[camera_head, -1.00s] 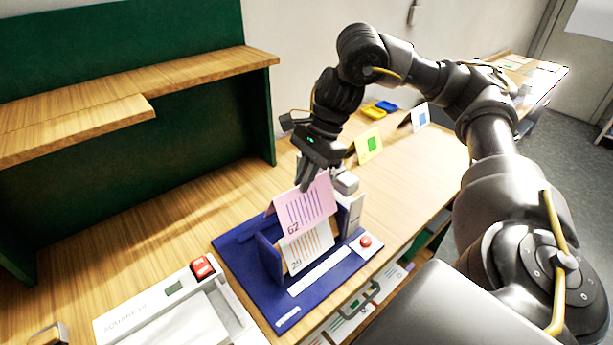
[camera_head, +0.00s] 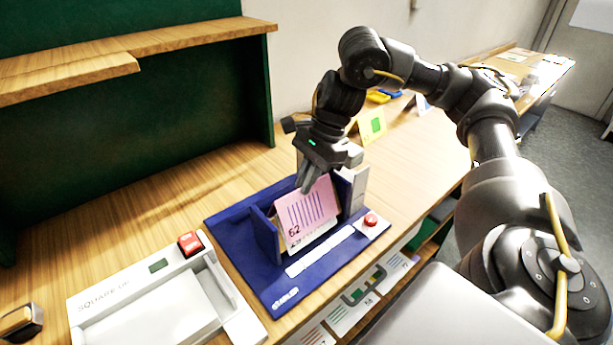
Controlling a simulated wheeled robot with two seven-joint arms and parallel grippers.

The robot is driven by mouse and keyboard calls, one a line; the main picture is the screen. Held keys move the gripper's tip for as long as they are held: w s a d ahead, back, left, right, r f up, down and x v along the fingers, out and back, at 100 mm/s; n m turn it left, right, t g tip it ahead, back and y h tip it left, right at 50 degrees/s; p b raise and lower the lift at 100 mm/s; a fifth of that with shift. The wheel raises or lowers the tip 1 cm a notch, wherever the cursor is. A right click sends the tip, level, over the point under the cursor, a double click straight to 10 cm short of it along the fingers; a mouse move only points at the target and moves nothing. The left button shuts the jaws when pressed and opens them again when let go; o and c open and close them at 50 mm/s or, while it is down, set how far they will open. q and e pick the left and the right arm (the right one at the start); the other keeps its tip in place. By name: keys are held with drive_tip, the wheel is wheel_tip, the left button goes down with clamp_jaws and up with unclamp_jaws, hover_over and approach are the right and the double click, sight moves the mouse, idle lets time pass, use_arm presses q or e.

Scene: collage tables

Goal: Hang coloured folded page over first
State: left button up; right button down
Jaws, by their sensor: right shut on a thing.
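A pink folded page (camera_head: 306,212) marked 62 hangs from my right gripper (camera_head: 306,188) at its top edge. The gripper is shut on it. The page is over the blue stand (camera_head: 265,236) on the blue base and covers most of a white page (camera_head: 326,239), of which only a lower strip shows. I cannot tell whether the pink page rests on the stand. My left gripper does not show.
A red button (camera_head: 371,220) sits on the right of the blue base. A white device marked SQUARE UP (camera_head: 92,312) with a red switch (camera_head: 190,243) stands at the left. A yellow card (camera_head: 372,127) stands behind. A green-backed shelf (camera_head: 200,40) rises at the back left.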

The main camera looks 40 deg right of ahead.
wheel_tip(320, 180, down, 3)
drive_tip(key=shift+r+b, duration=0.1)
drive_tip(key=shift+b, duration=0.65)
drive_tip(key=shift+s+f, duration=0.2)
drive_tip(key=shift+f, duration=0.25)
drive_tip(key=c, duration=1.9)
unclamp_jaws()
drive_tip(key=shift+f, duration=0.1)
drive_tip(key=o, duration=0.4)
drive_tip(key=shift+w, duration=0.2)
drive_tip(key=shift+o, duration=0.2)
drive_tip(key=shift+s, duration=0.1)
